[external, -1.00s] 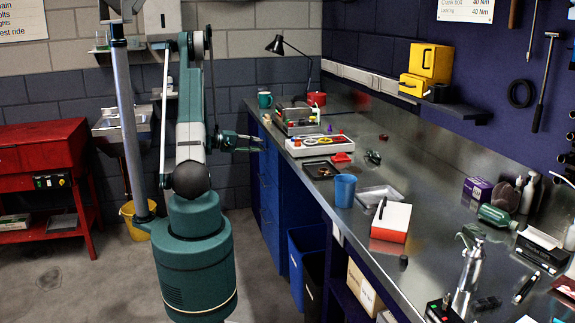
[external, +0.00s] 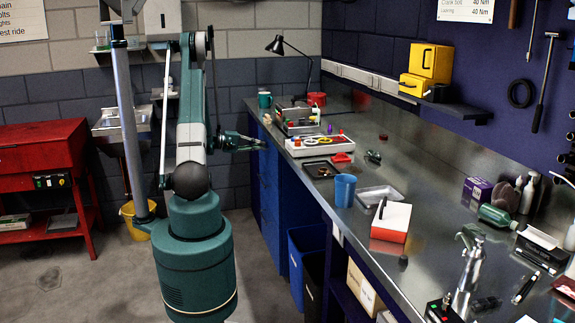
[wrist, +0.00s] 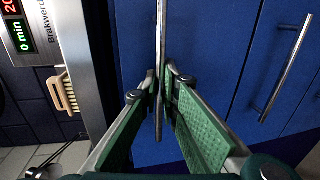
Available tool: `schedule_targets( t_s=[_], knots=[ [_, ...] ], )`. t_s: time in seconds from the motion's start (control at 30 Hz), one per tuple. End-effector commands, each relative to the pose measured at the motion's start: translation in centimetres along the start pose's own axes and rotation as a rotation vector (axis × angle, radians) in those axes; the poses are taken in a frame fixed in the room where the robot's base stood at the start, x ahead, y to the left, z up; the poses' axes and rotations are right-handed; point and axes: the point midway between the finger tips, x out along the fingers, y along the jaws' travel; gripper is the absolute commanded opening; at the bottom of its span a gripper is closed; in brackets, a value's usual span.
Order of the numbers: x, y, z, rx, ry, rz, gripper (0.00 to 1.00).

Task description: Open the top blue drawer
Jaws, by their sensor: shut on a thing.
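The blue drawer unit (external: 270,195) stands under the far end of the bench, and my gripper (external: 262,144) is at its upper front. In the wrist view, a blue drawer front (wrist: 207,50) carries a long metal bar handle (wrist: 160,35). The two green fingers of my gripper (wrist: 159,88) are closed on this handle, one on each side. The drawer looks flush with the unit; a small gap cannot be told. In the external view the handle is too small to make out.
A second drawer handle (wrist: 287,70) shows at right in the wrist view. A metal-edged device with a lit display (wrist: 18,30) and a brush (wrist: 67,93) lie at left. The bench top (external: 400,175) holds trays and a blue cup (external: 345,190). Floor before the drawers is clear.

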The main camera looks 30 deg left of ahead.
Motion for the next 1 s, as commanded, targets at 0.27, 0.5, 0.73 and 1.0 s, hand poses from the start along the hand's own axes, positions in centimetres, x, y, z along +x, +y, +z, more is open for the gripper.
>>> schedule_targets(
  t_s=[0.27,0.5,0.73,1.0],
  knots=[
    [-2.4,-0.5,-0.1,-0.001,0.002,0.0,0.0],
    [-6.9,-1.4,-0.1,-0.002,0.004,0.0,0.0],
    [-12.7,-2.5,-0.1,-0.001,0.005,0.0,0.0],
    [-19.7,-4.0,-0.1,-0.001,0.004,0.0,0.0]
  ],
)
